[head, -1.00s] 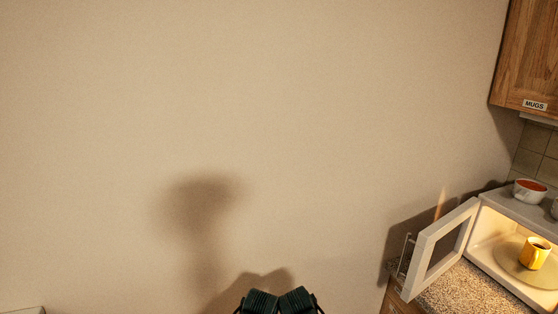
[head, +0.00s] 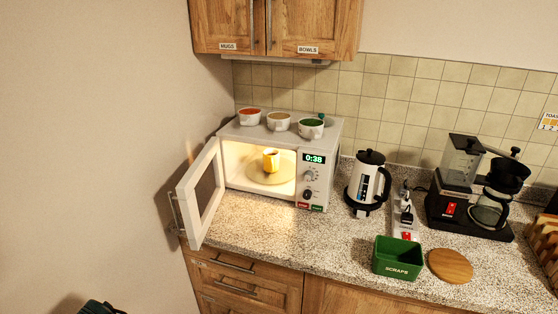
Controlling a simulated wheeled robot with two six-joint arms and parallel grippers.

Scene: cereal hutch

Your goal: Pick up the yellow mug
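The yellow mug (head: 271,161) stands upright on the round turntable (head: 262,178) inside the lit microwave (head: 320,165). It shows yellow and paler areas, and what it holds cannot be made out. The microwave door (head: 202,190) is swung wide open to the left, and its display reads 0:38. A small dark part of mine shows at the bottom left edge. No gripper fingers are visible, so I cannot tell where either gripper is relative to the mug.
Several bowls (head: 279,121) stand on the microwave. To its right are a kettle (head: 369,180), a power strip (head: 404,217), a coffee maker (head: 472,190), a green scraps bin (head: 398,258) and a round wooden board (head: 450,265). The speckled counter (head: 262,230) before the microwave is clear.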

